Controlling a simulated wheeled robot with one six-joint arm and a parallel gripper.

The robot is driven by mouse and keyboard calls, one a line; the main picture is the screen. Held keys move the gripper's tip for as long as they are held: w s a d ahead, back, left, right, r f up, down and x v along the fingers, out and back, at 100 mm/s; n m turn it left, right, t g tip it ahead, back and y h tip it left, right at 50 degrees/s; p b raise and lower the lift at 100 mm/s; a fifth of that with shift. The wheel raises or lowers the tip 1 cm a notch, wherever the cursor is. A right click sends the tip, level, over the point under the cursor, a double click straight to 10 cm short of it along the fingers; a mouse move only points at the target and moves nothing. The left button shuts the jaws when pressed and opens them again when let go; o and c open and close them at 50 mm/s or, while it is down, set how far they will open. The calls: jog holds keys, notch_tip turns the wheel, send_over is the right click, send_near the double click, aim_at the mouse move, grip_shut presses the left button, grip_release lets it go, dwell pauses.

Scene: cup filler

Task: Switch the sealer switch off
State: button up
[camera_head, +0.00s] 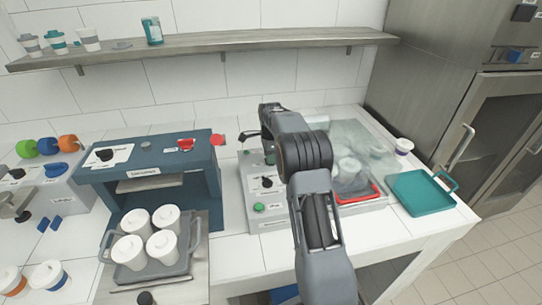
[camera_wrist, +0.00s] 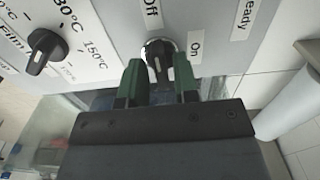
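The knob's pointing direction is partly hidden between the fingers.
Another black knob (camera_wrist: 46,48) with temperature labels sits left on the panel. A teal machine (camera_head: 152,181) with a red lever and a tray (camera_head: 186,263) of white cups stand to the left. A clear cover (camera_head: 345,150) and a teal tray (camera_head: 422,194) are to the right.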

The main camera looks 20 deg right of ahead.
jog(key=shift+o, duration=0.8)
jog(key=shift+d, duration=0.1)
notch_tip(320, 180, up, 14)
jog(key=shift+f, duration=0.15)
